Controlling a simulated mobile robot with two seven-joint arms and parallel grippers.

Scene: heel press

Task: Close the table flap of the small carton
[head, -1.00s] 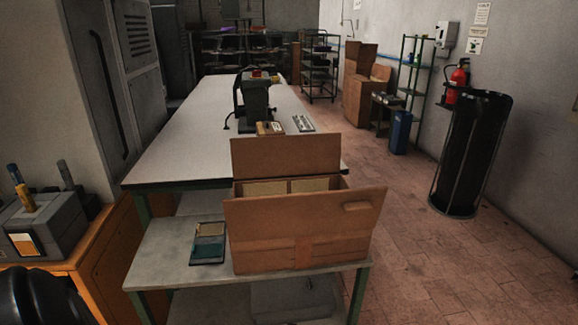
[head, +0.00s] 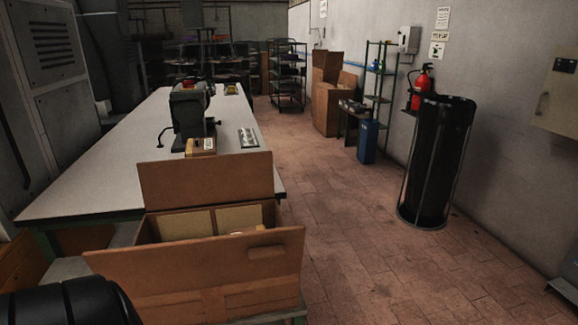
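The small carton (head: 158,227) stands open at the lower left of the head view, at the near end of the long table. Its far flap, the one on the table side (head: 205,180), stands upright. Its near flap (head: 195,275) is raised too, leans outward towards me and hides much of the carton's front. Between them the opening shows pale beige pieces (head: 240,218) inside. Neither of my grippers is in view.
The long white table (head: 110,150) runs away behind the carton, with a dark bench press (head: 188,112) on it. Tiled floor (head: 370,270) is free to the right. A black cylindrical stand (head: 437,160) and a blue bin (head: 367,140) stand near the right wall.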

